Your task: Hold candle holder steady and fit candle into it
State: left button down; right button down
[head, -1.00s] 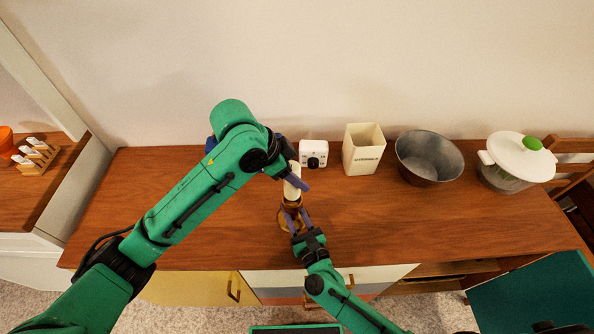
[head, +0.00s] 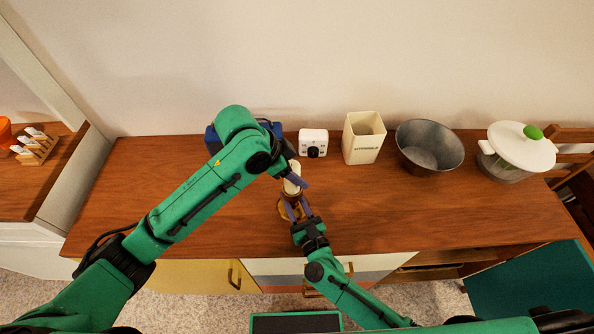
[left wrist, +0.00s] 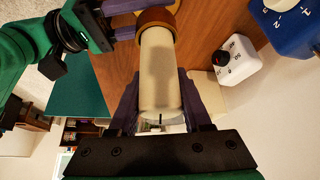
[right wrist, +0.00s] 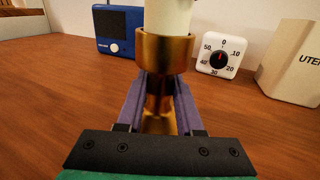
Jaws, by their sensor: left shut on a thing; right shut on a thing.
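The pale cream candle (head: 291,178) stands upright between the fingers of my left gripper (head: 294,179), which is shut on it. The brass candle holder (head: 284,213) stands on the wooden counter below it. My right gripper (head: 298,208) is shut on the holder's stem from the front. In the right wrist view, the candle (right wrist: 167,14) rises from the mouth of the holder's cup (right wrist: 164,50), in line with it. The left wrist view also shows the candle (left wrist: 160,75) meeting the cup (left wrist: 155,17). How deep it sits inside is hidden by the rim.
A blue device (right wrist: 118,30), a white timer (head: 313,143), a cream utensil box (head: 363,138), a metal bowl (head: 429,148) and a white-lidded pot (head: 517,150) line the back of the counter (head: 400,215). The counter is clear left and right of the holder.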

pick_arm(q)
jog(key=shift+c, duration=1.3)
grip_release()
jog(key=v, duration=1.2)
jog(key=shift+d, duration=0.1)
pick_arm(e)
jog(key=shift+c, duration=2.4)
grip_release()
